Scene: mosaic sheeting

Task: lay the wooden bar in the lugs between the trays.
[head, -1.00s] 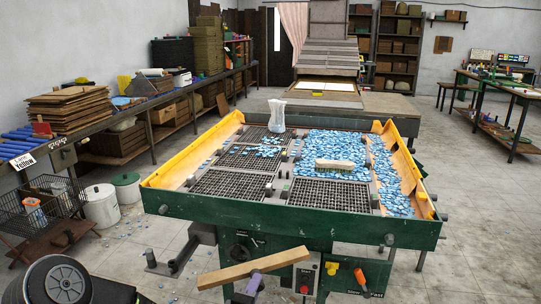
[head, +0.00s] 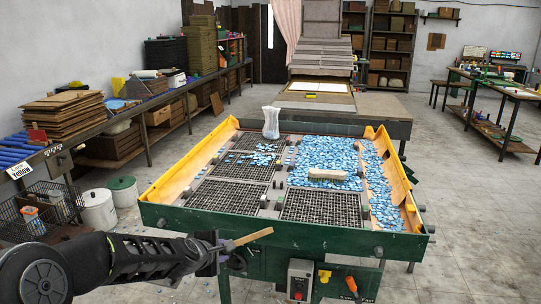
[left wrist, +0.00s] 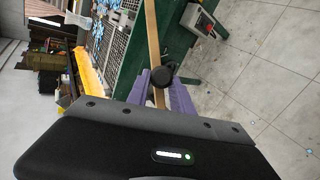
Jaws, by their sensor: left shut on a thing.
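The wooden bar (head: 253,237) is held by my left gripper (head: 226,249) in front of the green table's near edge. In the left wrist view the bar (left wrist: 152,38) runs up from between the purple fingers (left wrist: 161,84), which are shut on it. In the head view my arm and gripper hide part of the bar. The black grid trays lie on the table: front left (head: 226,195), front right (head: 322,205) and back left (head: 249,162). Small grey lugs (head: 278,183) stand between them; their exact shape is too small to tell. My right gripper is not in view.
Blue chips (head: 335,153) cover the table's back right, with a brush (head: 326,174) lying on them. A whitish bag (head: 271,122) stands at the back. Yellow side walls (head: 190,168) edge the table. A control box (head: 300,280) hangs on its front.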

